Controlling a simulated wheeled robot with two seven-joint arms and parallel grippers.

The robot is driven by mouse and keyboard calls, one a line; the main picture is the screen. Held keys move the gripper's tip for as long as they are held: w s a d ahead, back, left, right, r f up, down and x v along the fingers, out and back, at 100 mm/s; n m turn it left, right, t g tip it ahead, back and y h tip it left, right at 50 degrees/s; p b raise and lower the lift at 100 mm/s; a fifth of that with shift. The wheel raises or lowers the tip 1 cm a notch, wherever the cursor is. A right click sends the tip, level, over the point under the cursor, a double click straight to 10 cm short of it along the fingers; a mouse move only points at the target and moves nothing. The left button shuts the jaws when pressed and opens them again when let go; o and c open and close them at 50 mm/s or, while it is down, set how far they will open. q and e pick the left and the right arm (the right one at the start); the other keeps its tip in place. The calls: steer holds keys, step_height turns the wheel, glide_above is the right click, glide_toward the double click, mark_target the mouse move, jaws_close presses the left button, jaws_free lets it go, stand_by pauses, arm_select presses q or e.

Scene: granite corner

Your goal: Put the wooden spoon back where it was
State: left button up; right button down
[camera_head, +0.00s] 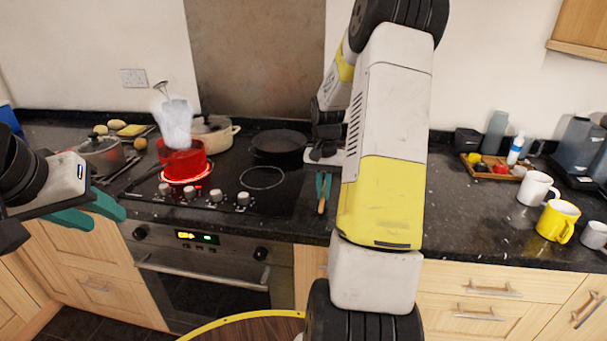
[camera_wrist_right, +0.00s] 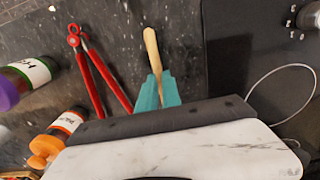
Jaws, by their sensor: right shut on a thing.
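The wooden spoon (camera_head: 321,207) is between the teal fingers of my right gripper (camera_head: 323,184), over the worktop's front edge right of the hob. In the right wrist view the pale spoon handle (camera_wrist_right: 152,50) sticks out beyond the fingers of my right gripper (camera_wrist_right: 158,91), which are shut on it. The rest of the spoon is hidden there. My left gripper (camera_head: 106,213) is at the left, in front of the counter, with its teal fingers apart and nothing seen between them.
A red pot (camera_head: 182,158) steams on a glowing burner. A black pan (camera_head: 279,142) is at the hob's back. Red tongs (camera_wrist_right: 97,75) and spice jars (camera_wrist_right: 70,121) lie near my right gripper. A wooden tray (camera_head: 492,168) and mugs (camera_head: 558,220) stand at the right.

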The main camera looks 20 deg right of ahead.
steer(key=shift+f, duration=0.5)
steer(key=c, duration=1.5)
jaws_free()
steer(key=shift+o, duration=0.2)
steer(key=o, duration=0.8)
steer(key=shift+r, duration=0.1)
steer(key=shift+r, duration=4.45)
